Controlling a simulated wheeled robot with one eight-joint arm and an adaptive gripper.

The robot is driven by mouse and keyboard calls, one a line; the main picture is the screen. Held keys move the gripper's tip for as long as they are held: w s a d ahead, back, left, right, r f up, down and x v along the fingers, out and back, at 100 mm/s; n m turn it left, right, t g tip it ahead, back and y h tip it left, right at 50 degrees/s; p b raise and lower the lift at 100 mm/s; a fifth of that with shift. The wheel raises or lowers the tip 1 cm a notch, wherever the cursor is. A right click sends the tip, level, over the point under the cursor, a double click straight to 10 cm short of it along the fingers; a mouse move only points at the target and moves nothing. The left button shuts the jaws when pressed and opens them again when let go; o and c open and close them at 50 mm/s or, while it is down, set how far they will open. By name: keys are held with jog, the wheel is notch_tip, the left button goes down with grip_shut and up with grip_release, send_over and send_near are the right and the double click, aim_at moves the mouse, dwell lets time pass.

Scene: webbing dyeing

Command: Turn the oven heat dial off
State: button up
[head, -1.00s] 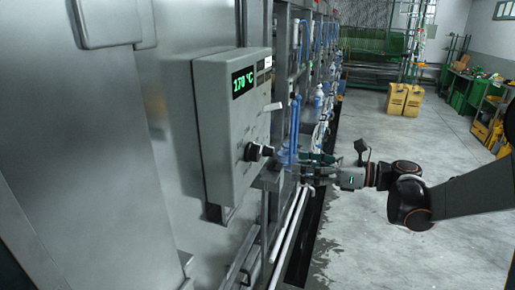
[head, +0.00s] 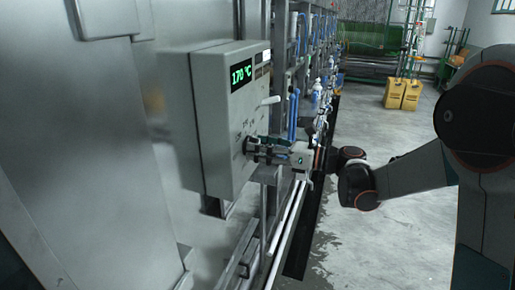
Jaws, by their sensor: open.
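The grey control box (head: 215,135) with a green "170 °C" display (head: 241,73) hangs on the left beside the oven's steel wall. The black heat dial sits low on its front panel, and is now largely hidden by my gripper. My gripper (head: 256,150) is at the dial from the right, its fingers reaching to the panel around where the dial sits. The fingers are open. I cannot tell whether they touch the dial. A light lever (head: 270,100) sticks out of the panel above my gripper.
A metal frame with pipes and blue parts (head: 293,115) runs back behind the box. White rails (head: 289,225) run low beneath my gripper.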

jog(key=shift+w+a, duration=0.15)
jog(key=shift+a, duration=0.35)
jog(key=c, duration=1)
jog(key=shift+c, duration=0.2)
